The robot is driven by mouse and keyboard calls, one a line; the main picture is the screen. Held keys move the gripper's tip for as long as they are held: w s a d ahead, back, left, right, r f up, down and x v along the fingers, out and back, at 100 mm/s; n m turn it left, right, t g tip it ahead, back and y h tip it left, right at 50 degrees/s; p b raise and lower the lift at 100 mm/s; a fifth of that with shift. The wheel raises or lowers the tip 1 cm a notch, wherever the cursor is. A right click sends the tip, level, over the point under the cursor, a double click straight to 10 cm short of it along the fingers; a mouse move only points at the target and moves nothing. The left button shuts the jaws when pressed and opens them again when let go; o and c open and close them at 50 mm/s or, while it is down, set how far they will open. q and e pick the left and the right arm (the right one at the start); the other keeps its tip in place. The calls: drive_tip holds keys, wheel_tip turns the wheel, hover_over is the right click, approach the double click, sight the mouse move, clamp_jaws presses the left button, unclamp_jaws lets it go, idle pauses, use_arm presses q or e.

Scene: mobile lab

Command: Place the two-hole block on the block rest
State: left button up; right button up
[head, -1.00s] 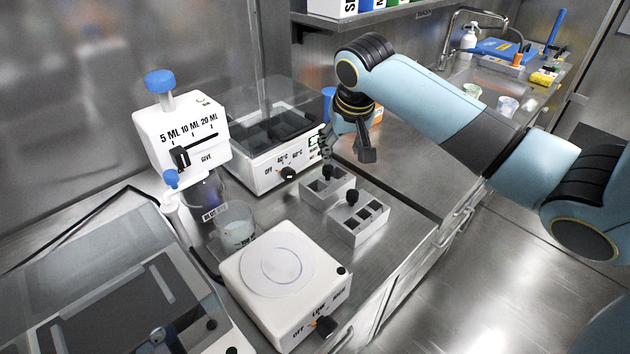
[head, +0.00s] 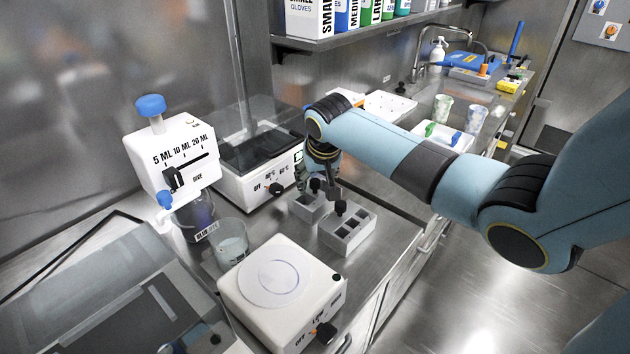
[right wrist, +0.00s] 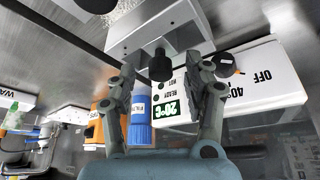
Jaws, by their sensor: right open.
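I cannot make out the block rest for certain. My left gripper is not in view.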

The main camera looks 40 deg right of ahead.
drive_tip(key=shift+x, duration=0.85)
drive_tip(key=shift+r, duration=0.1)
clamp_jaws()
drive_tip(key=shift+w, duration=0.1)
